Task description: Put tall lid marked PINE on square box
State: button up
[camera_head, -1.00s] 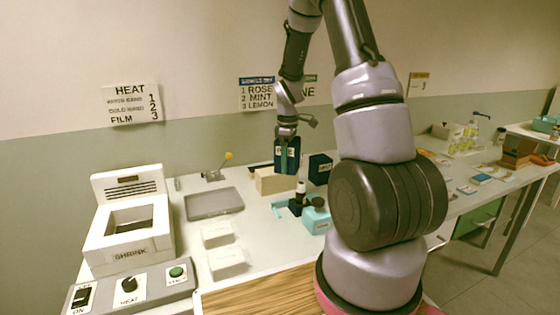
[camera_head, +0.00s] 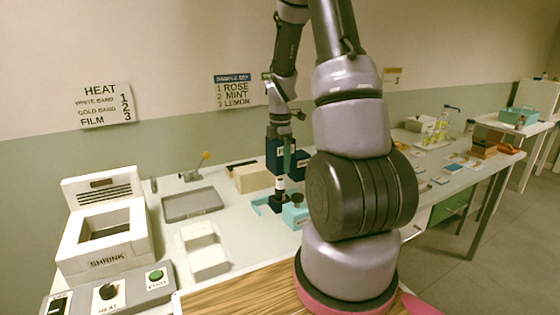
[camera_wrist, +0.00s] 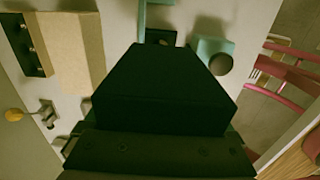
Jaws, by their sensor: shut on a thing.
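My gripper (camera_head: 281,138) is shut on a tall dark lid (camera_head: 275,156), which hangs upright above the table; its lettering is too small to read. The lid fills the middle of the wrist view (camera_wrist: 165,85) and hides the fingertips there. Below it in the head view, a small bottle (camera_head: 281,186) with a white band and dark top stands in a low dark square base (camera_head: 275,204), probably the square box. The lid is above and apart from it. In the wrist view part of a dark base (camera_wrist: 160,37) shows just beyond the lid.
A teal stand (camera_head: 260,201) and a teal block (camera_head: 294,216) with a dark round cap flank the base. A beige block (camera_head: 252,178) and another dark box (camera_head: 301,165) stand behind. A grey tray (camera_head: 195,204), white blocks (camera_head: 208,262) and a shrink machine (camera_head: 105,240) are left.

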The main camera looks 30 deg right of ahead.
aim_at(281, 198)
jog(key=shift+f, duration=5.6)
jog(key=shift+f, duration=0.5)
jog(key=shift+s+f, duration=0.3)
jog(key=shift+f, duration=0.2)
jog(key=shift+s+f, duration=0.25)
jog(key=shift+f, duration=0.25)
jog(key=o, duration=1)
jog(key=shift+o, duration=0.2)
jog(key=shift+w+r, duration=0.3)
jog(key=shift+r, duration=0.3)
jog(key=shift+w+r, duration=0.3)
jog(key=shift+r, duration=3.4)
